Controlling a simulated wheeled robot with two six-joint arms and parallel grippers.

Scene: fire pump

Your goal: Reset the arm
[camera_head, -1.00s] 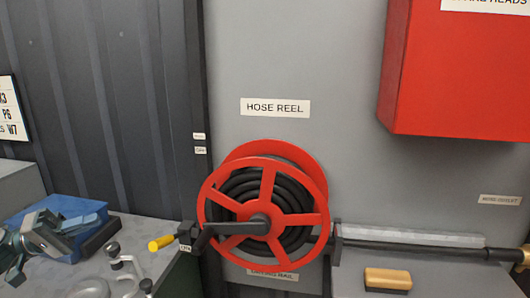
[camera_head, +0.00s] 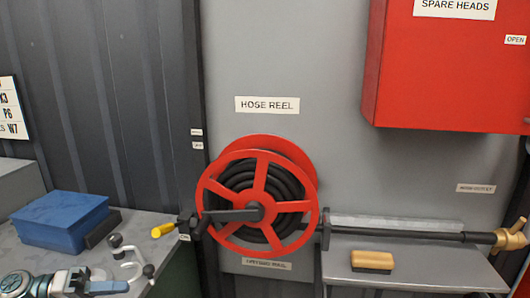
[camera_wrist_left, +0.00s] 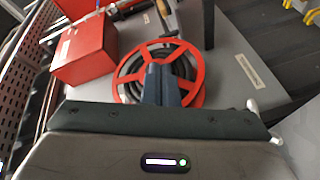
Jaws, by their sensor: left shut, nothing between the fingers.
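My left gripper (camera_head: 108,287) is low at the left of the head view, shut and empty, pointing right above the grey bench. Its closed blue-grey fingers (camera_wrist_left: 162,85) also show in the left wrist view, in front of the red reel in the picture. The hose reel (camera_head: 289,207) is red with a coiled black hose and is mounted on the grey panel. The gripper is apart from the crank and handle. My right gripper is not in view.
A blue box (camera_head: 60,222) stands on the bench (camera_head: 160,262), with small metal fittings (camera_head: 130,262) near the gripper. A red cabinet (camera_head: 440,85) juts out at upper right. A brush-like block (camera_head: 372,262) and a brass-ended nozzle (camera_head: 508,236) are at the right.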

